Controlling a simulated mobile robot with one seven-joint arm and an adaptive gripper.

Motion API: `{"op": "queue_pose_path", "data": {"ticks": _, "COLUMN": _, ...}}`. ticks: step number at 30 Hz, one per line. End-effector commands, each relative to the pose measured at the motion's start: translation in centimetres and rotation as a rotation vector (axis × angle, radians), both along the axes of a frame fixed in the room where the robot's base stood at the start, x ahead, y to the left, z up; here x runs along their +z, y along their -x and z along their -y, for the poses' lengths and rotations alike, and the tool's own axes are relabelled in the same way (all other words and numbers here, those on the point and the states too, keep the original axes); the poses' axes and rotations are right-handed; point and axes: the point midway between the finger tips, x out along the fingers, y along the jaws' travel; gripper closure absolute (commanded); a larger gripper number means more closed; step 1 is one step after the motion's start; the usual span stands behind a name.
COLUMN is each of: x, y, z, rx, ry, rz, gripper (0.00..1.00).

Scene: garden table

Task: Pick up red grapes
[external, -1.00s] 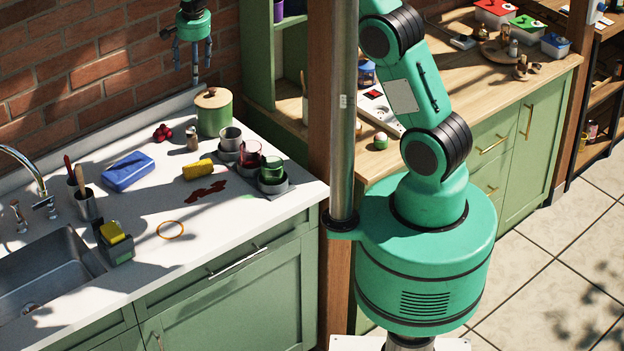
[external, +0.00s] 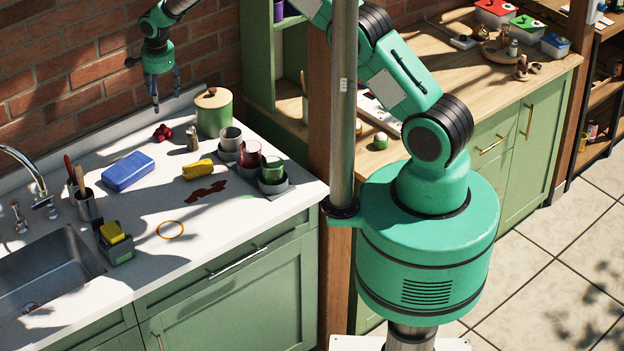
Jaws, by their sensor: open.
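The red grapes (external: 162,133) are a small dark red cluster on the white counter near the brick wall, left of a green canister. My gripper (external: 165,98) points down just above the grapes in the external view, with its fingers apart and nothing between them. A gap shows between the fingertips and the grapes. The exact distance in depth is hard to tell.
Close by on the counter (external: 140,210) are the green canister (external: 214,115) with a wooden lid, a small shaker (external: 192,139), a blue box (external: 128,172) and a yellow item (external: 197,170). Cups (external: 250,155) stand at right; the sink (external: 45,275) is at left.

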Motion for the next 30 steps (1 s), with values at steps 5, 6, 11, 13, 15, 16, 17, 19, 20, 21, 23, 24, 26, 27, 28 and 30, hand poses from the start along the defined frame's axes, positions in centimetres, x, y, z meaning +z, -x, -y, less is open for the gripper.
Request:
{"op": "queue_pose_path", "data": {"ticks": 5, "x": 0.0, "y": 0.0, "z": 0.0, "rx": 0.001, "ry": 0.001, "rz": 0.0, "gripper": 0.33}}
{"op": "queue_pose_path", "data": {"ticks": 6, "x": -0.1, "y": 0.0, "z": 0.0, "rx": 0.001, "ry": 0.001, "rz": 0.0, "gripper": 0.33}}
{"op": "queue_pose_path", "data": {"ticks": 11, "x": -1.0, "y": -0.1, "z": 0.0, "rx": 0.001, "ry": 0.003, "rz": -0.001, "gripper": 0.33}}
{"op": "queue_pose_path", "data": {"ticks": 13, "x": -1.6, "y": -0.2, "z": 0.0, "rx": 0.001, "ry": 0.003, "rz": -0.001, "gripper": 0.33}}
{"op": "queue_pose_path", "data": {"ticks": 15, "x": -2.4, "y": -0.3, "z": -0.1, "rx": 0.001, "ry": 0.004, "rz": -0.002, "gripper": 0.33}}
{"op": "queue_pose_path", "data": {"ticks": 16, "x": -2.9, "y": -0.4, "z": -0.1, "rx": 0.001, "ry": 0.004, "rz": -0.002, "gripper": 0.33}}
{"op": "queue_pose_path", "data": {"ticks": 17, "x": -3.3, "y": -0.5, "z": -0.1, "rx": 0.002, "ry": 0.004, "rz": -0.002, "gripper": 0.33}}
{"op": "queue_pose_path", "data": {"ticks": 19, "x": -4.1, "y": -0.6, "z": -0.2, "rx": 0.002, "ry": 0.003, "rz": -0.001, "gripper": 0.33}}
{"op": "queue_pose_path", "data": {"ticks": 20, "x": -4.6, "y": -0.7, "z": -0.2, "rx": 0.002, "ry": 0.004, "rz": -0.002, "gripper": 0.33}}
{"op": "queue_pose_path", "data": {"ticks": 21, "x": -5.1, "y": -0.8, "z": -0.3, "rx": 0.002, "ry": 0.004, "rz": -0.002, "gripper": 0.33}}
{"op": "queue_pose_path", "data": {"ticks": 23, "x": -5.8, "y": -0.9, "z": -0.3, "rx": 0.002, "ry": 0.002, "rz": -0.001, "gripper": 0.33}}
{"op": "queue_pose_path", "data": {"ticks": 24, "x": -6.3, "y": -1.0, "z": -0.4, "rx": 0.002, "ry": 0.002, "rz": -0.001, "gripper": 0.33}}
{"op": "queue_pose_path", "data": {"ticks": 26, "x": -6.9, "y": -1.1, "z": -0.5, "rx": 0.002, "ry": 0.001, "rz": 0.0, "gripper": 0.33}}
{"op": "queue_pose_path", "data": {"ticks": 27, "x": -7.3, "y": -1.2, "z": -0.5, "rx": 0.002, "ry": 0.001, "rz": 0.0, "gripper": 0.33}}
{"op": "queue_pose_path", "data": {"ticks": 28, "x": -7.5, "y": -1.2, "z": -0.6, "rx": 0.002, "ry": 0.001, "rz": 0.0, "gripper": 0.33}}
{"op": "queue_pose_path", "data": {"ticks": 30, "x": -8.0, "y": -1.3, "z": -0.6, "rx": 0.002, "ry": 0.001, "rz": 0.0, "gripper": 0.33}}
